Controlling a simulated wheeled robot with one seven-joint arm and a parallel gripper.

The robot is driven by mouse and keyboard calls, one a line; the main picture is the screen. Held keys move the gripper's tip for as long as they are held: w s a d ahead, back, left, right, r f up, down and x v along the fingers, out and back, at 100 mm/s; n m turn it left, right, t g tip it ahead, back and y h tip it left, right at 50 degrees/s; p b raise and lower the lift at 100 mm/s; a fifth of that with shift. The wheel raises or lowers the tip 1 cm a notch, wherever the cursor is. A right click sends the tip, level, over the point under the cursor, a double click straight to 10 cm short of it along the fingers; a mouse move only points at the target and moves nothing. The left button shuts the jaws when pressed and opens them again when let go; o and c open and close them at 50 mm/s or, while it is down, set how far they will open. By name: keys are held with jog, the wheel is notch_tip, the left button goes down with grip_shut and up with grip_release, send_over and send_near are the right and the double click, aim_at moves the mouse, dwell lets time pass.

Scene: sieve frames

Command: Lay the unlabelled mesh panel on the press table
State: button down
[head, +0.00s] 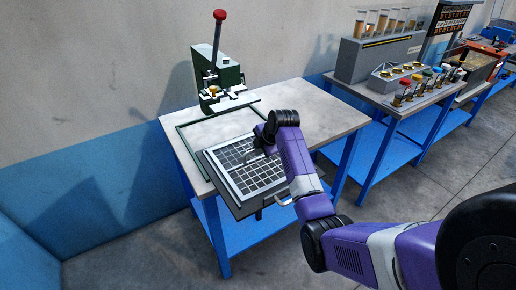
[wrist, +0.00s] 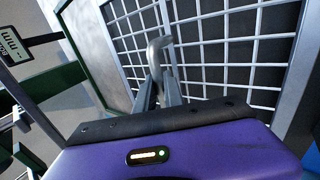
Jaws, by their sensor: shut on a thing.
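The mesh panel (head: 248,177), a pale frame with a white grid over dark, is at the front of the press table (head: 310,112). It overlaps a dark tray-like piece (head: 222,182) at the table's front edge. I cannot tell whether it touches what is below. My gripper (head: 262,150) is over the panel's far right part, shut on it. In the wrist view the fingers (wrist: 162,85) meet at a grey curved piece above the grid (wrist: 215,50); the exact grip is partly hidden. I see no label on the visible panel.
A green press (head: 222,80) with a red-knobbed lever stands at the table's back. A green outline frame (head: 185,140) lies on the tabletop. A small tag (wrist: 15,45) shows at the wrist view's left. Another bench (head: 400,95) with jars and stamps stands right.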

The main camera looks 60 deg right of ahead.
jog(key=shift+f, duration=0.3)
jog(key=c, duration=1.5)
grip_release()
jog(key=shift+o, duration=0.7)
jog(key=shift+f, duration=0.1)
jog(key=shift+f, duration=0.1)
jog(key=b+v, duration=0.1)
jog(key=v, duration=0.7)
jog(key=shift+d, duration=0.1)
